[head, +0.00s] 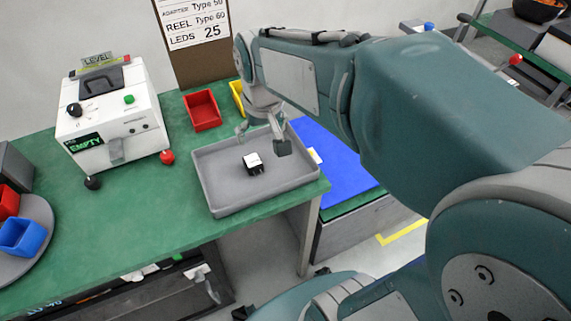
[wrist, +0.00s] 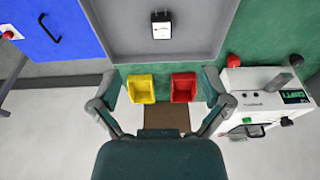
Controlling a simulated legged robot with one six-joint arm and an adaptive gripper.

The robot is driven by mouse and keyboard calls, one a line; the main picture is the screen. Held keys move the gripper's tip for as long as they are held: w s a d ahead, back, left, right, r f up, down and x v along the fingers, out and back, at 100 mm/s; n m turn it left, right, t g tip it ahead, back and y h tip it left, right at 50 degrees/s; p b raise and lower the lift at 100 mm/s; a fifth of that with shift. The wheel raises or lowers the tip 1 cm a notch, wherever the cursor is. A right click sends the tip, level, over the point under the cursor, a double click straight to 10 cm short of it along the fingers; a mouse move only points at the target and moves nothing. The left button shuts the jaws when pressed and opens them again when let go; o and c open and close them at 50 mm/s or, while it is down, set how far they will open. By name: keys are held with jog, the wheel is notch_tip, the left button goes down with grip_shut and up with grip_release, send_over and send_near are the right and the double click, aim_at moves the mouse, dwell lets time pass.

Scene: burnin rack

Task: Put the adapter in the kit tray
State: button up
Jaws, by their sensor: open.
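The adapter (head: 253,164), a small white and black block with prongs, rests on the floor of the grey kit tray (head: 216,203) in the head view. The wrist view also shows the adapter (wrist: 161,31) inside the tray (wrist: 118,42). My gripper (head: 262,141) hangs near the tray's back edge, behind the adapter in the head view. Its fingers are spread wide in the wrist view (wrist: 160,86), with nothing between them. They are apart from the adapter.
A red bin (head: 202,110) and a yellow bin (head: 237,95) stand behind the tray. A white tester box (head: 112,118) with an "EMPTY" display stands to the left. A round tray with red and blue bins (head: 22,237) is far left. A blue panel (head: 325,165) lies right.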

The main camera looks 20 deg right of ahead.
jog(key=s+r+t, duration=0.2)
jog(key=s+t, duration=0.1)
jog(key=s, duration=0.9)
